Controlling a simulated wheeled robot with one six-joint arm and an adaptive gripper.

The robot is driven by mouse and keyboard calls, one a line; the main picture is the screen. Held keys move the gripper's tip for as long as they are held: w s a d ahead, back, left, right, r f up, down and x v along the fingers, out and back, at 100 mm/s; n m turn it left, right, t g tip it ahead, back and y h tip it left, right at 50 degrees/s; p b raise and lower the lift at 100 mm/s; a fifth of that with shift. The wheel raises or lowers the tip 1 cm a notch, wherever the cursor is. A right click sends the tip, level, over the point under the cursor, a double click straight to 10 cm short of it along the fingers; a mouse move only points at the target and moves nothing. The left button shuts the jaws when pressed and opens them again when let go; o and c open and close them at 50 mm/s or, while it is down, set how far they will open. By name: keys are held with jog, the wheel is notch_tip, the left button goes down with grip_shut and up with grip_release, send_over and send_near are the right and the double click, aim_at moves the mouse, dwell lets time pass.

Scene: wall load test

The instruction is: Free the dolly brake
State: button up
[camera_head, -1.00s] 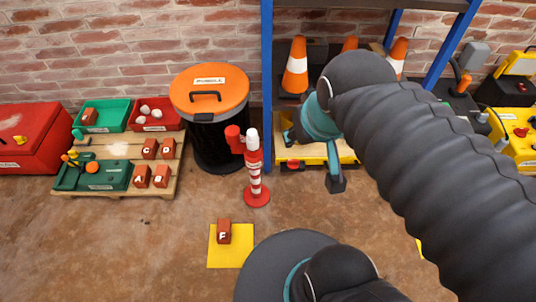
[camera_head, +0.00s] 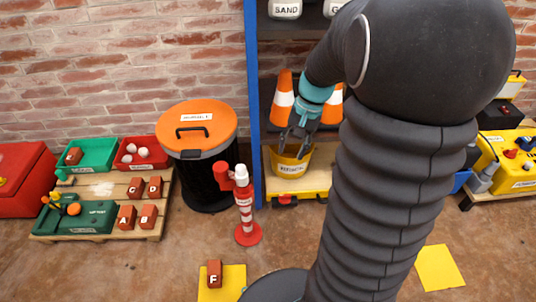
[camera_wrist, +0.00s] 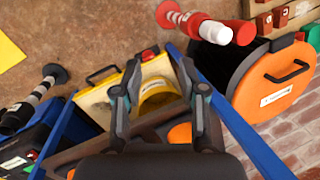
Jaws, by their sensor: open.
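The yellow dolly (camera_head: 318,192) stands low at the foot of the blue-posted shelf, with a red pedal-like part (camera_head: 286,199) at its front edge. A yellow bucket (camera_head: 290,168) with a label sits on it. In the wrist view the dolly (camera_wrist: 98,104), the red part (camera_wrist: 149,54) and the bucket (camera_wrist: 160,98) lie beyond the fingers. My gripper (camera_head: 296,146) is open and empty and points down, overlapping the bucket's rim in the head view. In the wrist view its fingers (camera_wrist: 158,78) are spread, with the bucket between them in the picture. Contact cannot be told.
Blue shelf posts (camera_head: 254,120) flank the dolly. Orange cones (camera_head: 283,97) stand on the shelf above. A red-and-white post (camera_head: 246,208) and an orange-lidded bin (camera_head: 203,125) stand to the left. A brick (camera_head: 214,274) lies on a yellow floor mat (camera_head: 233,276). The floor before the dolly is partly open.

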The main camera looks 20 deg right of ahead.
jog(key=w+d+f+m+g+y+b, duration=0.1)
jog(key=w+d+f+m+y, duration=0.1)
jog(key=d+f, duration=0.35)
jog(key=w+d+f+m+y+b, duration=0.1)
jog(key=w+d+f+m, duration=0.15)
jog(key=f, duration=0.65)
jog(key=m+t+y+b, duration=0.2)
jog(key=m+t+y, duration=0.4)
jog(key=m, duration=0.4)
send_near(285, 195)
jog(key=shift+n+g+y, duration=0.25)
jog(key=shift+g+y, duration=0.25)
jog(key=shift+g, duration=0.2)
jog(key=d, duration=0.2)
jog(key=d+r, duration=0.1)
jog(key=d, duration=0.2)
jog(key=shift+s, duration=0.1)
jog(key=x, duration=1.3)
jog(key=shift+w+a+r+p, duration=0.1)
jog(key=shift+w+a+p, duration=0.15)
jog(key=shift+a+p, duration=0.05)
grip_shut()
